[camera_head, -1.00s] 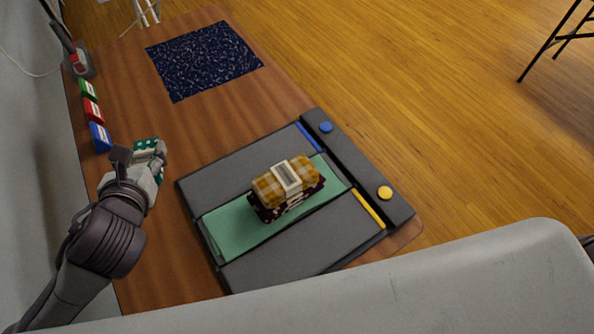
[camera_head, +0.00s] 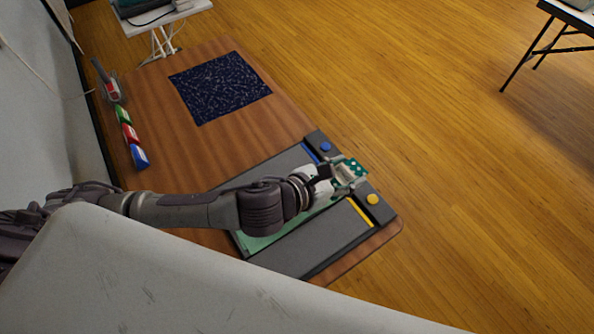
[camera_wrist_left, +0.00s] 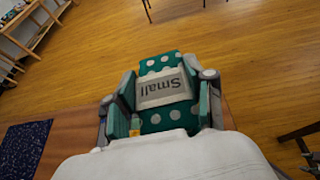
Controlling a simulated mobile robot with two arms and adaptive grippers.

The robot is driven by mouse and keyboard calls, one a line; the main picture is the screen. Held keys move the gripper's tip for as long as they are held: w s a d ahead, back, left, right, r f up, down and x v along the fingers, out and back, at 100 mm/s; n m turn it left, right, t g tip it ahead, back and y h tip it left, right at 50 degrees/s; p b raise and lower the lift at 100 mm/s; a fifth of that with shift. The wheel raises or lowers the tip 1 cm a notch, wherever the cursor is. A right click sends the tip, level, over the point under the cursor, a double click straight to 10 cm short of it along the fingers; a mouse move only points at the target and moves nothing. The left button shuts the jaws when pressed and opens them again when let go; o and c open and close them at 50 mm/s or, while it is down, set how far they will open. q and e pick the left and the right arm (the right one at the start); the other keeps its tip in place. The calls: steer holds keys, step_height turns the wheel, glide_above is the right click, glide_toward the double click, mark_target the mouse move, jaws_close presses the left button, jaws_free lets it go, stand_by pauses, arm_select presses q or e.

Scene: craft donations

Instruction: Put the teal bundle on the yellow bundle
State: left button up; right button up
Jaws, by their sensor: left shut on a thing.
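The teal bundle (camera_head: 357,166) has white dots. In the left wrist view the bundle (camera_wrist_left: 158,66) shows a pale band reading "Small", upside down. My left gripper (camera_head: 346,176) is shut on it, one finger on each side in the wrist view. The gripper is over the far right part of the dark grey board (camera_head: 322,247), near its blue and yellow knobs. The yellow bundle is hidden behind my left arm in the head view, and the wrist view does not show it.
A green strip (camera_head: 262,243) lies on the board, partly under my arm. A blue knob (camera_head: 325,147) and a yellow knob (camera_head: 372,199) sit on its right edge. A navy speckled mat (camera_head: 220,87) lies farther back. Small green, red and blue blocks (camera_head: 139,156) line the table's left edge.

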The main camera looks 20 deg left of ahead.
arm_select(q)
steer(key=shift+s+d+r, duration=0.1)
steer(key=shift+d+r, duration=0.1)
steer(key=shift+d, duration=0.05)
steer(key=shift+a+f, duration=0.25)
steer(key=shift+f, duration=0.05)
steer(key=a+f, duration=0.2)
steer(key=a, duration=0.1)
steer(key=w+a+f, duration=0.1)
steer(key=a+f, duration=0.1)
steer(key=a, duration=0.2)
steer(key=w+a+f, duration=0.1)
steer(key=a+f, duration=0.1)
steer(key=a, duration=0.1)
steer(key=shift+w+a+f+p, duration=0.15)
steer(key=shift+a+f+p, duration=0.05)
steer(key=shift+p, duration=0.1)
step_height(320, 180, down, 4)
steer(key=shift+a+r, duration=0.1)
arm_select(e)
steer(key=shift+s+a+r, duration=0.1)
steer(key=shift+s+r, duration=0.25)
steer(key=shift+r, duration=0.35)
arm_select(q)
steer(key=shift+f, duration=0.2)
steer(key=shift+f, duration=0.15)
steer(key=o, duration=1.1)
steer(key=shift+o, duration=0.3)
